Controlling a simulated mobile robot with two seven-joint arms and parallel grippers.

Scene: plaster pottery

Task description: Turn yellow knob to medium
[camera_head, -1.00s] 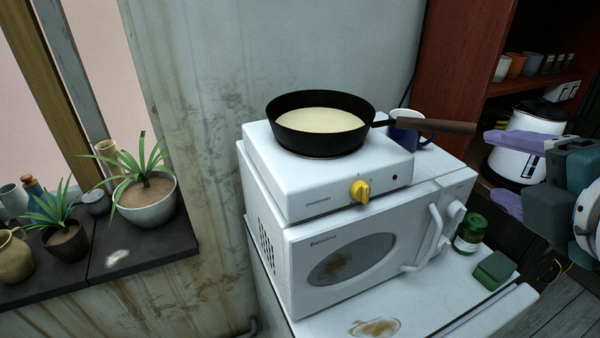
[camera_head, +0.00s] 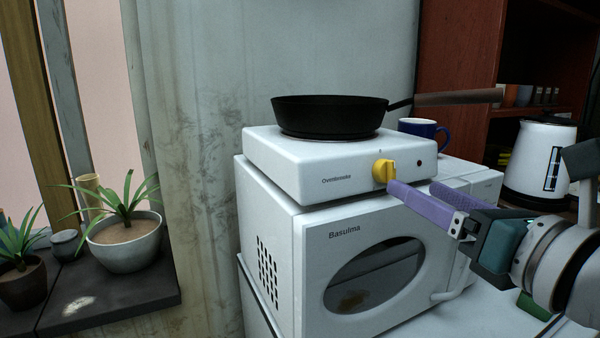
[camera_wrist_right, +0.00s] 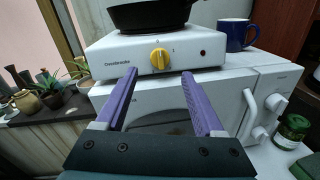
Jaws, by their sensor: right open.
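The yellow knob (camera_head: 384,173) is on the front face of a white hot plate (camera_head: 290,162). It also shows in the right wrist view (camera_wrist_right: 160,58), with its pointer ridge near upright. My right gripper (camera_head: 412,190) is open, its purple fingers pointing toward the knob from the right. In the right wrist view the open fingers (camera_wrist_right: 159,72) lie below and to either side of the knob, with nothing between them. In the head view one fingertip overlaps the knob's lower right edge; I cannot tell if it touches. My left gripper is not in view.
A black pan (camera_head: 330,117) stands on the hot plate, its handle reaching right. The hot plate sits on a white microwave (camera_head: 310,245). A blue mug (camera_head: 424,131) and a white kettle (camera_head: 539,160) are behind to the right. Potted plants (camera_head: 125,238) stand on the left sill.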

